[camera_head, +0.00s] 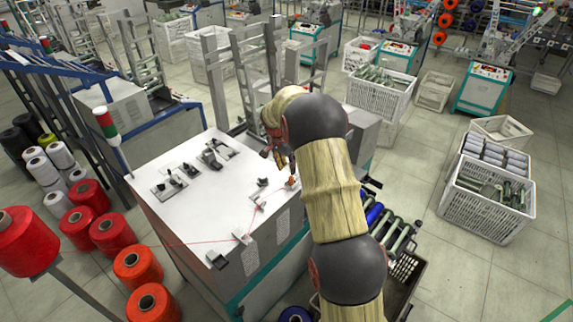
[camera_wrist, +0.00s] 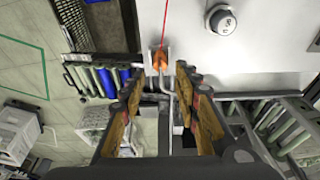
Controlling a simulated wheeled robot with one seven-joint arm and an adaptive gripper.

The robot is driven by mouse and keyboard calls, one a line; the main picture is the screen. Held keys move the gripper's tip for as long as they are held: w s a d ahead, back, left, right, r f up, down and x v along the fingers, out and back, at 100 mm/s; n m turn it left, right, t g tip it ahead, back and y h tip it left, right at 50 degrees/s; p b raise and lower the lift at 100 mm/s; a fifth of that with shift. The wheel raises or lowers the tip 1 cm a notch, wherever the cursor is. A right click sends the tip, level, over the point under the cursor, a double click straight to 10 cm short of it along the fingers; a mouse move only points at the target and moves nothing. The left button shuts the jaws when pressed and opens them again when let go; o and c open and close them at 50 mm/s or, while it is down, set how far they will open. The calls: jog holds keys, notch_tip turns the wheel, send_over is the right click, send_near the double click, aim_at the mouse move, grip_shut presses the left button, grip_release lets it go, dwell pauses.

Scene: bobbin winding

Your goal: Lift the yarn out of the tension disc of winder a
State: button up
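A white-topped winder (camera_head: 205,215) stands under my arm; I cannot read which letter it bears. Thin red yarn (camera_head: 205,242) crosses its top from the left, bends at a small guide block near the front edge, and runs toward an orange piece (camera_head: 292,181) at the right edge. In the wrist view the red yarn (camera_wrist: 165,20) meets the orange piece (camera_wrist: 160,59) in a metal bracket. My gripper (camera_wrist: 157,74) is open, its fingers apart on either side below that piece, with nothing visibly held. In the head view my gripper (camera_head: 277,157) is partly hidden by my arm. I cannot clearly identify the tension disc.
Black fittings (camera_head: 170,183) stand on the left of the top. Red cones (camera_head: 85,195) crowd the left floor. A crate with blue and green bobbins (camera_head: 385,225) lies right of the winder.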

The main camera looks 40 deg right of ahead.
aim_at(290, 178)
jog(key=shift+b+x, duration=1.85)
jog(key=shift+x, duration=2.05)
jog(key=shift+r, duration=0.1)
jog(key=shift+c, duration=1)
grip_shut()
jog(key=shift+r+p, duration=0.7)
jog(key=shift+r, duration=1.55)
